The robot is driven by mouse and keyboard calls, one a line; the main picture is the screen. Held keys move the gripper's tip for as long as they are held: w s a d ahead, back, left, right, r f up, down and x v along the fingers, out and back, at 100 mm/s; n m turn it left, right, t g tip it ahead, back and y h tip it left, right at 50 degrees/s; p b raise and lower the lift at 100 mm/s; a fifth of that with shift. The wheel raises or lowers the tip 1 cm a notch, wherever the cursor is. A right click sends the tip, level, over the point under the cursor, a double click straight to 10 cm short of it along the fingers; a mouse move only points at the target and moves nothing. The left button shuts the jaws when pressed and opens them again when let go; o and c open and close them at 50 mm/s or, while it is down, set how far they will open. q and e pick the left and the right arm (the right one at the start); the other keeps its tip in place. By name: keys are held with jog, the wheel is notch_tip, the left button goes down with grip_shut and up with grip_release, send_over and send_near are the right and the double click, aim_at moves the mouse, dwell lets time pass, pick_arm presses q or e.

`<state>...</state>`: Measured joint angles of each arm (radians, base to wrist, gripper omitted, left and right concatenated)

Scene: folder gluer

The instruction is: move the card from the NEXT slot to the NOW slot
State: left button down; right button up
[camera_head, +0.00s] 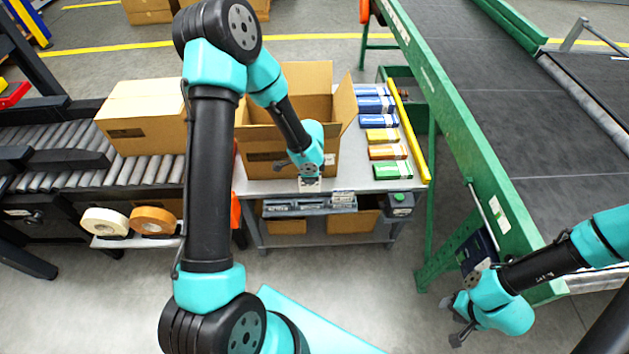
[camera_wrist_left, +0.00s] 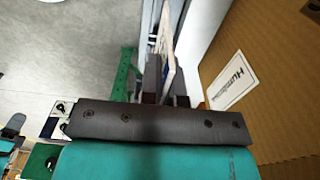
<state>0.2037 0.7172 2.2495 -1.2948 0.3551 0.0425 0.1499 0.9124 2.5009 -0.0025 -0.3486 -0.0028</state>
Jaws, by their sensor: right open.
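My left gripper (camera_head: 309,174) points down at the front edge of the grey table, in front of the open cardboard box. It appears shut on a small pale card (camera_head: 310,185). In the left wrist view the card (camera_wrist_left: 166,45) is seen nearly edge-on between the dark fingers (camera_wrist_left: 165,88). The grey slotted rack (camera_head: 310,204) hangs below the table's front edge; its NEXT and NOW markings are too small to read. My right gripper (camera_head: 457,318) is open and empty at the lower right, far from the rack.
The open cardboard box (camera_head: 335,140) stands on the table close behind my left gripper; its labelled wall (camera_wrist_left: 275,75) is near in the wrist view. Several small coloured boxes (camera_head: 383,136) line the table's right side. A green conveyor (camera_head: 470,150) runs along the right.

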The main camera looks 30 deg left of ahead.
pick_arm(q)
jog(key=shift+f, duration=0.15)
jog(key=shift+f, duration=4.6)
jog(key=c, duration=1.3)
grip_release()
jog(key=shift+o, duration=0.2)
jog(key=shift+r, duration=0.15)
notch_tip(320, 180, up, 17)
jog(key=shift+r, duration=0.1)
